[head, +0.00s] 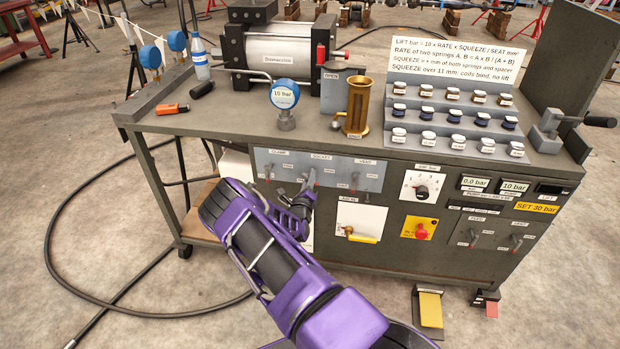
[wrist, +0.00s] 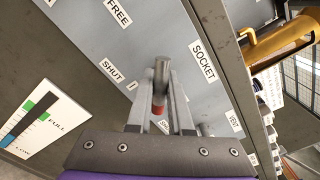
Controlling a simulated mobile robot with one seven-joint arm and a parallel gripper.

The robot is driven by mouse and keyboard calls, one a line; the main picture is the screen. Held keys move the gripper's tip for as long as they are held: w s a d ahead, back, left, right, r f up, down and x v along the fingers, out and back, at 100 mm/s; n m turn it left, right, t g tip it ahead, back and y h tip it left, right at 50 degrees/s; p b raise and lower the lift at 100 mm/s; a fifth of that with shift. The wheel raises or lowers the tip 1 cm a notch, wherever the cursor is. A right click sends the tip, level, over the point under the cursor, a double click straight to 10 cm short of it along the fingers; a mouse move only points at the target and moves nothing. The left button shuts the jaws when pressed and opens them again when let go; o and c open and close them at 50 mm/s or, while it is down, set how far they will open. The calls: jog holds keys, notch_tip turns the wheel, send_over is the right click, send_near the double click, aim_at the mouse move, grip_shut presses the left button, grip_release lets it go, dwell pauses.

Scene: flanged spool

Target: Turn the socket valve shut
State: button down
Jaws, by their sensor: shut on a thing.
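The socket valve's handle (wrist: 160,78) is a grey metal bar with a red part lower down. In the wrist view it stands between the two fingers of my gripper (wrist: 160,98), which is shut on it. The SOCKET label (wrist: 204,60) is right of the handle and the SHUT label (wrist: 111,72) is left of it. In the head view my gripper (head: 306,192) is at the middle of the grey valve panel (head: 340,182), below the SOCKET label, and hides part of the handle. I cannot tell the handle's exact turn.
The clamp valve (head: 268,173) is just left of my gripper and the vent valve (head: 355,172) just right. A white plate with a yellow handle (head: 362,239) is below right. A brass cup (head: 357,110) stands on the bench top (head: 225,108) above. Hoses lie on the floor at left.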

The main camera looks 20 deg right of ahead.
jog(key=m+p, duration=0.1)
jog(key=m, duration=1.1)
jog(key=shift+p, duration=0.3)
dwell(0.4)
jog(key=c, duration=0.8)
grip_release()
jog(key=shift+c, duration=0.2)
jog(key=v, duration=1.7)
jog(key=shift+s+a+p, duration=0.2)
jog(key=shift+p, duration=0.25)
